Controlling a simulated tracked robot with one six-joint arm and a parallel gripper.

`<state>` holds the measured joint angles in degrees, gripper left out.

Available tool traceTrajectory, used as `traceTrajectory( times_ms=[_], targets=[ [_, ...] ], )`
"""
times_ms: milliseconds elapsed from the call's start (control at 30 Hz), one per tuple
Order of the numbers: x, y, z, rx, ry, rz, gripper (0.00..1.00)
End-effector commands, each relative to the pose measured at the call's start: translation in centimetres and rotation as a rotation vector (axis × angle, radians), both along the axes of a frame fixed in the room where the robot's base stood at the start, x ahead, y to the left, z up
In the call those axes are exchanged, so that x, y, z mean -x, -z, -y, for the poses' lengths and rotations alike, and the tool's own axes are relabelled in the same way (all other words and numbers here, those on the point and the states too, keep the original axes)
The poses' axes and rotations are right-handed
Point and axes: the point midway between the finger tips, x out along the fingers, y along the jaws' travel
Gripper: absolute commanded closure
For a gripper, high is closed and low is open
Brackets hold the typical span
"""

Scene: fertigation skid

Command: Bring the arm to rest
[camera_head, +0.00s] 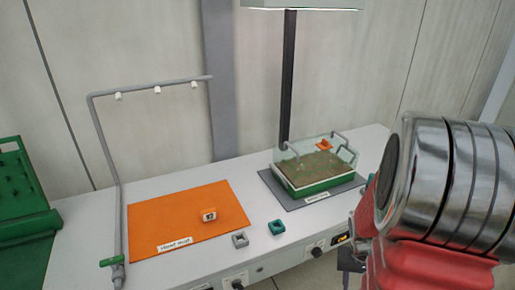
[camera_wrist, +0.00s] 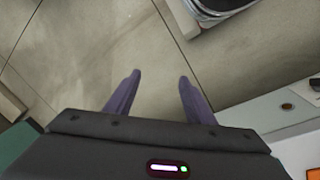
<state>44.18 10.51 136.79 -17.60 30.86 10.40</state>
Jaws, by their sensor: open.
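My arm shows large at the right of the head view, with its silver and red links in front of the bench's right end. My gripper (camera_wrist: 157,85) shows in the wrist view with its two purple fingers apart and nothing between them. It points down over the bare floor (camera_wrist: 110,45). In the head view the fingers are not clear; a dark part beside the bench front may belong to the gripper.
A grey pipe frame (camera_head: 107,150) stands left. A green rack (camera_head: 20,215) is farther left.

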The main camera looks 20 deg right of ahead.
Motion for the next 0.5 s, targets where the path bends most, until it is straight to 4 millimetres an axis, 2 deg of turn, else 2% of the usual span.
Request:
traceTrajectory(
  times_ms=[100,500],
  targets=[
    [-0.9,-2.5,-2.3,-0.007,-0.053,0.004,0.51],
    [-2.5,-9.5,-10.4,-0.04,-0.22,0.051,0.51]
  ],
)
